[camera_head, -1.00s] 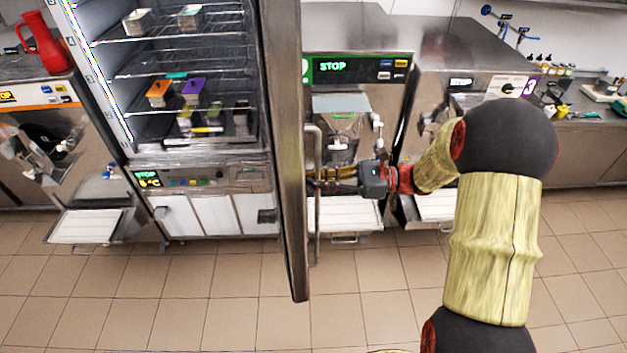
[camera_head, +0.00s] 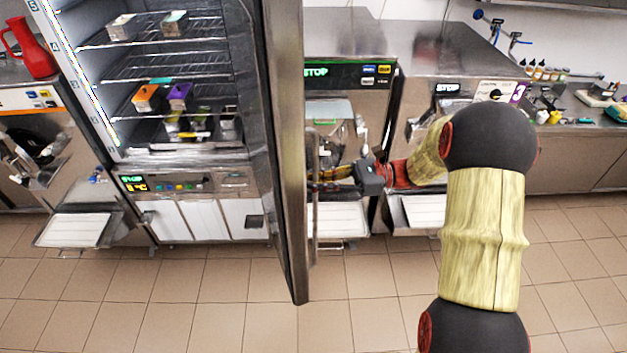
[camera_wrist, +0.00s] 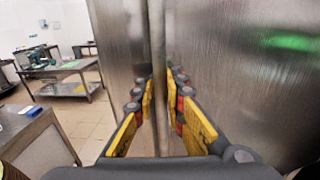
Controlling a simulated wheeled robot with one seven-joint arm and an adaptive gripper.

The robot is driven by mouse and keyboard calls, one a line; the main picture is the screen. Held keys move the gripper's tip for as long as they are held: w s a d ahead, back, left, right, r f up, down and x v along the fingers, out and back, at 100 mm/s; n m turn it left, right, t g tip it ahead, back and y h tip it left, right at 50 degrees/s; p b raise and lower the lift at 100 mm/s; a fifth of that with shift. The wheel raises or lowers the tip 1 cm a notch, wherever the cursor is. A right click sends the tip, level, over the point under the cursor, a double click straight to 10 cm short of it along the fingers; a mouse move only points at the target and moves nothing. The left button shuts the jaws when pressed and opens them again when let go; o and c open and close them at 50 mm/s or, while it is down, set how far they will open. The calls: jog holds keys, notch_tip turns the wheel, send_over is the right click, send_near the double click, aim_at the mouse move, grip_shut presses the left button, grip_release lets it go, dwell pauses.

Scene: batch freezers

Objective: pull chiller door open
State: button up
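The chiller door (camera_head: 287,190) stands open and shows almost edge-on in the head view, swung well out from the chiller's front. Its vertical bar handle (camera_head: 312,215) is on the door's right-hand side. My gripper (camera_head: 318,186) reaches this handle from the right. In the wrist view, the handle bar (camera_wrist: 158,45) runs between the yellow finger pads of my gripper (camera_wrist: 160,82). The fingertips lie close on both sides of the bar and appear to clasp it. The exact contact is hard to see. The chiller's inside (camera_head: 150,65) is exposed, with shelves holding small boxes.
Batch freezers stand right of the door (camera_head: 350,75) and left of the chiller (camera_head: 40,135), with trays at their fronts. A red jug (camera_head: 35,50) stands on the left machine. The tiled floor (camera_head: 240,325) in front is clear.

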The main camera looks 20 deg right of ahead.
jog(key=o, duration=0.4)
jog(key=shift+d+r, duration=0.1)
jog(key=d, duration=0.4)
jog(key=s+d, duration=0.1)
jog(key=d, duration=0.2)
jog(key=s+d, duration=0.1)
jog(key=d, duration=0.3)
jog(key=shift+d, duration=0.35)
